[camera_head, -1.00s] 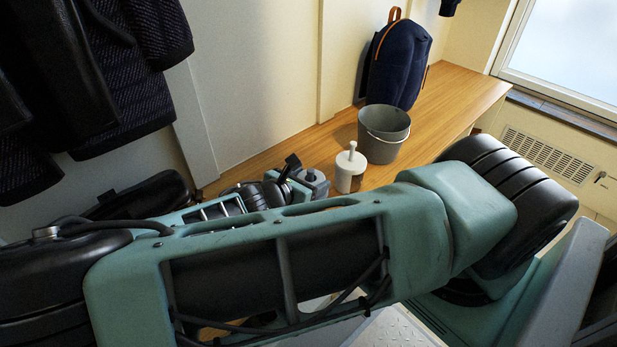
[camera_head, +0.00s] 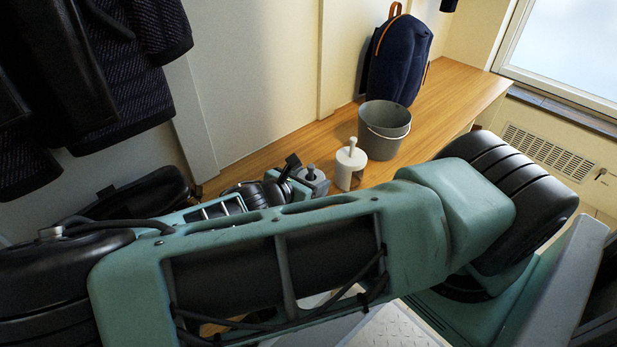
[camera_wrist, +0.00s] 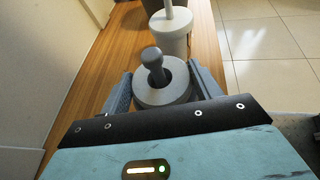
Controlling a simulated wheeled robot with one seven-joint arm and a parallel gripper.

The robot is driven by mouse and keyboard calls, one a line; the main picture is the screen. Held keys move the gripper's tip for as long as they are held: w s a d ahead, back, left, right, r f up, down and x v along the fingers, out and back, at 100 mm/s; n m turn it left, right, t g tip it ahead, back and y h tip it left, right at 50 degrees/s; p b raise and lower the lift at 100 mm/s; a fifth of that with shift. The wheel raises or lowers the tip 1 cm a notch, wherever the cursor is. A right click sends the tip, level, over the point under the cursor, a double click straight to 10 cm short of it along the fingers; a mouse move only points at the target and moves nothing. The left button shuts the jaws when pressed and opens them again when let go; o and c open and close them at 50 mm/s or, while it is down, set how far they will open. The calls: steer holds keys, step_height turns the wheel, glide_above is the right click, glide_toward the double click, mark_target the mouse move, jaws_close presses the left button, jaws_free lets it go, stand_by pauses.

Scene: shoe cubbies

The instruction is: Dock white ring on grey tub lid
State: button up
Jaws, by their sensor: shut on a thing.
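My gripper (camera_wrist: 161,76) is shut on a pale ring (camera_wrist: 160,97), the white ring, which looks light grey here. The ring lies flat between the two fingers in the wrist view. A grey knob (camera_wrist: 153,61) stands up through the ring's hole, left of the hole's middle, so the ring is around it. The grey tub lid under the knob is mostly hidden by the ring; I cannot tell whether the ring touches it. In the head view the knob (camera_head: 311,170) shows by my gripper, with the ring hard to make out.
A grey bucket (camera_head: 384,138) and a navy backpack (camera_head: 398,62) are farther along the wooden bench (camera_head: 455,90). The wall and hanging coats (camera_head: 95,80) are at left.

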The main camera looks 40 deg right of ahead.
steer(key=o, duration=0.7)
steer(key=shift+o, duration=0.2)
steer(key=shift+p+v, duration=0.9)
steer(key=shift+v, duration=0.25)
steer(key=p+v, duration=0.5)
steer(key=v, duration=0.3)
steer(key=shift+a, duration=0.35)
steer(key=shift+r, duration=0.1)
